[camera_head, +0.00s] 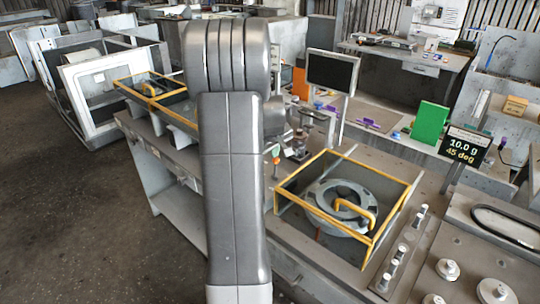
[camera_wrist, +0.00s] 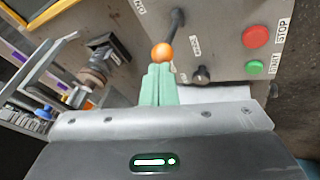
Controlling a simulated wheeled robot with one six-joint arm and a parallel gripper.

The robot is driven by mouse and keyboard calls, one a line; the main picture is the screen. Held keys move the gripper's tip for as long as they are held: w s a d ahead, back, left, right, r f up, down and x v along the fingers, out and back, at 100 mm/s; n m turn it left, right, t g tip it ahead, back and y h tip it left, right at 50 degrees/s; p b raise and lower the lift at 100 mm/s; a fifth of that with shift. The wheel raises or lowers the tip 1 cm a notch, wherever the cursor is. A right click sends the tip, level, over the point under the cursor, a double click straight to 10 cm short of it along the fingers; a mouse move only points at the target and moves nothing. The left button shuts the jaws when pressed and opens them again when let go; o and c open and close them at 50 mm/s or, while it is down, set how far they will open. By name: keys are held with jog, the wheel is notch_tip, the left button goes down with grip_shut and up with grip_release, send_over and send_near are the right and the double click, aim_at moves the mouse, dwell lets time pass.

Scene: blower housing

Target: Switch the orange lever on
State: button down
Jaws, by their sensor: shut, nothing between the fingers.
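In the wrist view the lever is a black rod (camera_wrist: 177,24) ending in an orange ball (camera_wrist: 162,52), on a grey control panel (camera_wrist: 222,18). The rod slants from the top of the picture down to the ball. My gripper (camera_wrist: 158,68) has pale green fingers, closed together and empty. Their tips are right at the lower edge of the ball; I cannot tell whether they touch it. A white label near the rod's top left seems to read ON. In the head view my arm hides the gripper, and I cannot make out the lever.
The panel also carries a red STOP button (camera_wrist: 255,37), a green START button (camera_wrist: 254,67) and a black knob (camera_wrist: 201,75). In the head view a yellow-framed fixture (camera_head: 400,183) holds a round housing (camera_head: 322,197) on the bench. A monitor (camera_head: 331,70) stands behind.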

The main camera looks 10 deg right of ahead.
jog(key=shift+w+d+f, duration=0.15)
jog(key=shift+w+d, duration=0.5)
jog(key=shift+d, duration=0.2)
jog(key=shift+r+p, duration=0.45)
jog(key=shift+r, duration=0.4)
jog(key=shift+a+r, duration=0.1)
jog(key=shift+r, duration=0.1)
jog(key=r+p, duration=0.1)
jog(key=r, duration=0.1)
jog(key=a+r+p, duration=0.1)
jog(key=r, duration=0.1)
jog(key=shift+s+a+p, duration=0.1)
jog(key=shift+a+p, duration=0.1)
jog(key=shift+p, duration=0.1)
jog(key=d+r+b, duration=0.2)
jog(key=d+r, duration=0.3)
jog(key=r, duration=0.2)
jog(key=shift+w+d+r, duration=0.2)
jog(key=shift+w+r, duration=0.15)
jog(key=shift+w, duration=0.1)
